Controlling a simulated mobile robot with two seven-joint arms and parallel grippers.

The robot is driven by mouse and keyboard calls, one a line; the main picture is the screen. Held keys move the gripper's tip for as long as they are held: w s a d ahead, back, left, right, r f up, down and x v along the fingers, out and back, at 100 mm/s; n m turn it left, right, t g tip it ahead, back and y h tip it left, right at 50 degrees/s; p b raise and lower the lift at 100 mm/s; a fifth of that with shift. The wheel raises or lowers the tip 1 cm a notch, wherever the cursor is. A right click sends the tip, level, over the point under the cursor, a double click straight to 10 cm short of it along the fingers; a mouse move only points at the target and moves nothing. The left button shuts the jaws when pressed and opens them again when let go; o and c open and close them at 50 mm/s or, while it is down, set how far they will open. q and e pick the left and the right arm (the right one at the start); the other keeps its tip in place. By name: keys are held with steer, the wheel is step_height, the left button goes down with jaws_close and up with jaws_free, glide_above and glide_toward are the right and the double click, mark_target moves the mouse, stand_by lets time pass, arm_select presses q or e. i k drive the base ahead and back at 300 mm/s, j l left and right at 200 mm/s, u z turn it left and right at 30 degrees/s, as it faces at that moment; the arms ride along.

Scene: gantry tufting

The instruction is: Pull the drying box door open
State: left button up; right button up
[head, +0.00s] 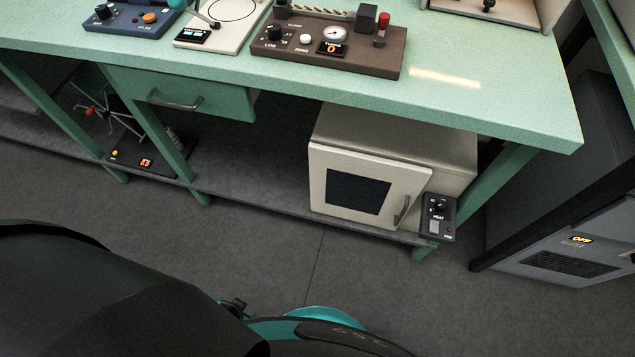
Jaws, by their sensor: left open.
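The drying box (455,160) is a cream cabinet on the low shelf under the green bench. A grey upright handle (401,210) is on the door's right side. My left arm comes in from the lower left, with dark links and a teal part at the bottom edge. Only a small dark part of my left gripper (235,308) shows there, below and left of the door and well apart from the handle. It is open and holds nothing that I can see. My right gripper is out of view.
A black heat control box (438,217) sits right of the door, near a green bench leg (424,253). The bench top (480,100) overhangs the drying box. A grey cabinet (560,240) stands at the right. The floor (300,265) before the door is clear.

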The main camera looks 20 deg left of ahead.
mark_target(376, 192)
steer(key=i+l, duration=0.15)
steer(key=l, duration=0.25)
steer(key=i+l+u, duration=0.1)
steer(key=l, duration=0.25)
steer(key=i+l, duration=0.2)
steer(key=l, duration=0.2)
